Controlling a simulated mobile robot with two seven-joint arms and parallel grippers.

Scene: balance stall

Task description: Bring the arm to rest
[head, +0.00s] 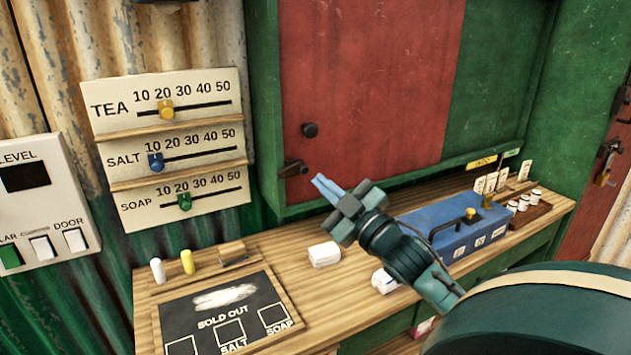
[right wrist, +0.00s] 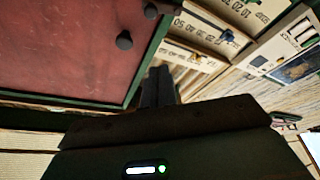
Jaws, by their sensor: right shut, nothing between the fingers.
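My right gripper (head: 324,186) is shut and empty. It is above the wooden counter, in front of the green frame below the red panel (head: 370,85), and points up and left. Its closed fingers (right wrist: 158,86) also show in the right wrist view, with the red panel (right wrist: 65,50) to their left. A black knob (head: 310,130) and a black latch (head: 294,168) are on the panel side, up and left of the fingertips. I cannot tell the exact gap between them. My right arm reaches in from the lower right over the counter. My left gripper is not in view.
A white block (head: 324,254) and a second white item (head: 384,281) lie on the counter below my arm. A blue box (head: 455,228) stands right of it. A slider board (head: 170,150) hangs left. A chalkboard (head: 222,313) and chalks lie at the front left.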

